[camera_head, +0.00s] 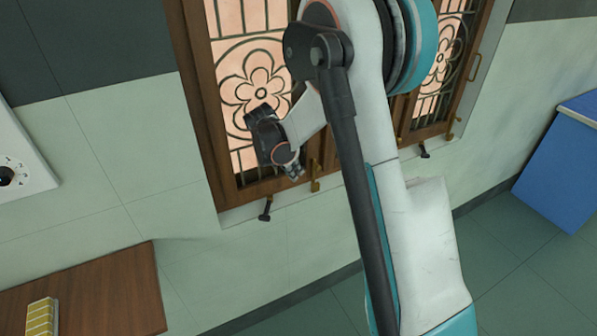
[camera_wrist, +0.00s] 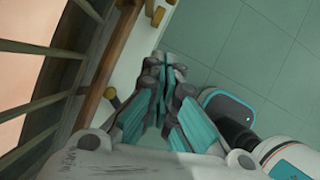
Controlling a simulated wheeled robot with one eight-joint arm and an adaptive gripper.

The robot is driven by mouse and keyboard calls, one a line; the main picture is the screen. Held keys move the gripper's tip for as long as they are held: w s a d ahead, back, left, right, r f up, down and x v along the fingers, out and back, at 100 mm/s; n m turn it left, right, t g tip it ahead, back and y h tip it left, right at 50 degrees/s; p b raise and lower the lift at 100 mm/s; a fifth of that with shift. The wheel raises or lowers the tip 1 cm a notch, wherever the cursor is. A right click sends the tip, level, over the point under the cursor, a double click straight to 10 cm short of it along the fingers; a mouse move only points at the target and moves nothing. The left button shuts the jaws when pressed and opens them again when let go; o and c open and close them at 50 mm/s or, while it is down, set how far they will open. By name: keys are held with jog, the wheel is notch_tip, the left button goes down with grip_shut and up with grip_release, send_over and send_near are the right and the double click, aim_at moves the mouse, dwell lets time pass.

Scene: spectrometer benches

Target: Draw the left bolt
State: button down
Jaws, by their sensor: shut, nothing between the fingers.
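The barred window (camera_head: 258,85) has a brown wooden frame. A brass bolt-like fitting (camera_head: 315,178) sits low on the frame near its middle, just right of my gripper (camera_head: 294,172). Another brass fitting (camera_head: 450,130) is farther right. My gripper is shut and empty in front of the lower frame, apart from the brass fitting in the head view. My arm hides the window's middle.
A wooden table (camera_head: 110,295) with a yellow block (camera_head: 41,318) is lower left. A white dial panel (camera_head: 25,165) is at left. A blue cabinet (camera_head: 562,170) stands right. Floor below is clear.

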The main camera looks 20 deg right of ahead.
aim_at(315, 175)
jog(key=s+b+x, duration=0.1)
jog(key=b+x, duration=0.1)
jog(key=x, duration=0.6)
jog(key=w+d+r, duration=0.1)
jog(key=d+r, duration=0.1)
jog(key=d, duration=0.1)
jog(key=shift+w+r+b, duration=0.3)
jog(key=shift+w+r, duration=0.1)
